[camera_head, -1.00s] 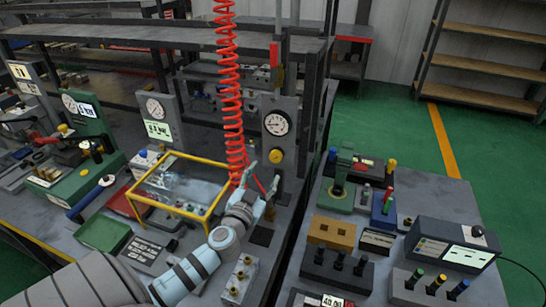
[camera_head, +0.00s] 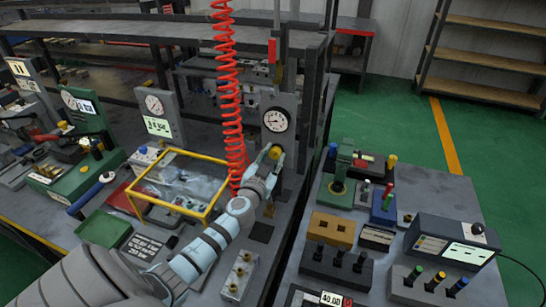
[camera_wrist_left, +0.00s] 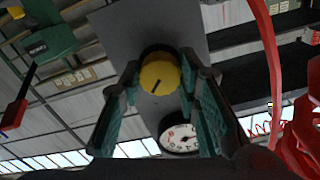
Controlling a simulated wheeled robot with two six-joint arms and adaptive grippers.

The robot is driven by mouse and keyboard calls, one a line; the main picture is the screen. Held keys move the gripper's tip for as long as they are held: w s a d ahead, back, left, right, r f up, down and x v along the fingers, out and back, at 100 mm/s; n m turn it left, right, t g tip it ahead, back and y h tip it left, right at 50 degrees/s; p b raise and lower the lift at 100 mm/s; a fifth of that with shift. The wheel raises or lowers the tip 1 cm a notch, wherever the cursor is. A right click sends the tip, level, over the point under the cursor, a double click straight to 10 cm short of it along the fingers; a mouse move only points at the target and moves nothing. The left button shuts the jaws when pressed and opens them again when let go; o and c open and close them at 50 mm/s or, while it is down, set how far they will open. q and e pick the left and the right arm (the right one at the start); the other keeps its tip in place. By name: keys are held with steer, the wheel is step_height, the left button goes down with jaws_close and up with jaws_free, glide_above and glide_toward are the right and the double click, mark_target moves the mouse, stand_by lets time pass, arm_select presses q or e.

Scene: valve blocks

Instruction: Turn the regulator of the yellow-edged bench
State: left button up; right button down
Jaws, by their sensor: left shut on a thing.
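The regulator is a round yellow knob (camera_head: 275,152) on a grey upright panel (camera_head: 285,105), below a round white gauge (camera_head: 275,120). The panel stands on the bench at left, whose front edge has a yellow stripe (camera_head: 38,240). In the head view my left gripper (camera_head: 268,161) is at the knob and partly covers it. In the left wrist view the yellow knob (camera_wrist_left: 160,76), with a dark line on its face, sits between the two fingers, which are shut on it. The gauge (camera_wrist_left: 178,138) shows below it there. My right gripper is in neither view.
A red coiled hose (camera_head: 229,90) hangs just left of my left gripper. A yellow-framed clear box (camera_head: 178,211) stands left of my forearm. A second bench (camera_head: 440,205) with several valve blocks is at right, beyond a narrow gap.

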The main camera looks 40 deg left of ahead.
arm_select(q)
steer(key=shift+m, duration=1.4)
steer(key=m, duration=0.3)
steer(key=shift+m, duration=0.3)
steer(key=m, duration=0.3)
steer(key=shift+m, duration=1.9)
steer(key=o, duration=1.2)
steer(key=shift+c, duration=0.2)
